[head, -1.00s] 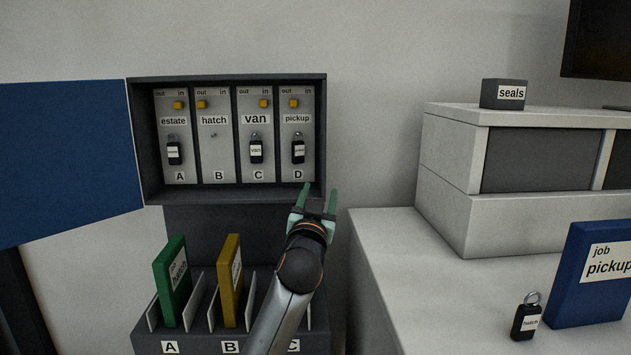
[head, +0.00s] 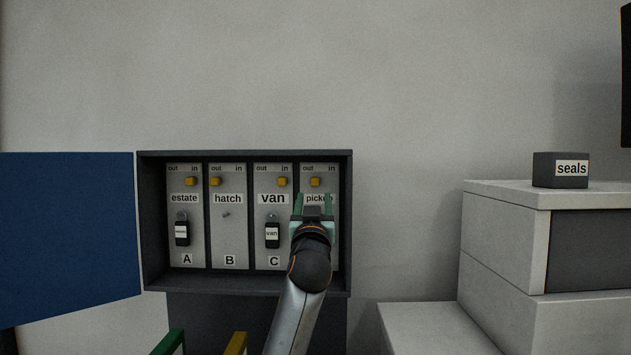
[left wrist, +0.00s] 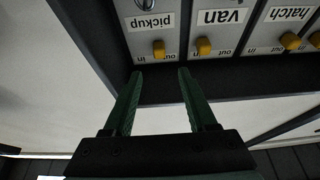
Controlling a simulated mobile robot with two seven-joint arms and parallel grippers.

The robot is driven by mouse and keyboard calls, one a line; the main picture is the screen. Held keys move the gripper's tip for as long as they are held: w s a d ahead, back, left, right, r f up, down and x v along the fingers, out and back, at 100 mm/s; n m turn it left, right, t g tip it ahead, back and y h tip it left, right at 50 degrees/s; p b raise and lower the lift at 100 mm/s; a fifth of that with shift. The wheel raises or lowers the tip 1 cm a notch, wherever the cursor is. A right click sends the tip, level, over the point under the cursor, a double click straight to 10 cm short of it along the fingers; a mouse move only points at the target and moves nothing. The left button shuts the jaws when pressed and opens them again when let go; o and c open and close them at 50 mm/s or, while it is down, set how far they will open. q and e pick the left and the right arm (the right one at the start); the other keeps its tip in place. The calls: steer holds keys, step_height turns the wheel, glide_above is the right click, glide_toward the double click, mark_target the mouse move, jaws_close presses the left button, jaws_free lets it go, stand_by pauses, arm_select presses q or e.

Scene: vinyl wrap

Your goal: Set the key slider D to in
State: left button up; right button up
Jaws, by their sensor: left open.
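The yellow slider D (head: 315,182) sits on the "pickup" panel, the rightmost in the key cabinet (head: 346,220). Its knob is left of the panel's middle, nearer "out" than "in". It also shows upside down in the left wrist view (left wrist: 158,48). My left gripper (head: 313,205) is open and empty in front of panel D, its green fingertips just below the slider in the head view. In the left wrist view the open fingers (left wrist: 160,75) point towards the slider, apart from it. The arm hides the D letter and its key. My right gripper is out of view.
The sliders of A (head: 190,181) and C (head: 282,181) stand at "in"; slider B (head: 215,182) stands at "out". Keys hang on A and C. The blue door (head: 65,235) is open at left. A seals box (head: 545,170) stands on the drawer unit at right.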

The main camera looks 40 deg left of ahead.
mark_target(315, 181)
arm_select(q)
steer(key=p+x, duration=0.2)
steer(key=x, duration=0.7)
steer(key=shift+w+a, duration=0.15)
steer(key=shift+w, duration=0.05)
steer(key=shift+c, duration=0.4)
steer(key=shift+f, duration=0.1)
jaws_close()
stand_by(0.8)
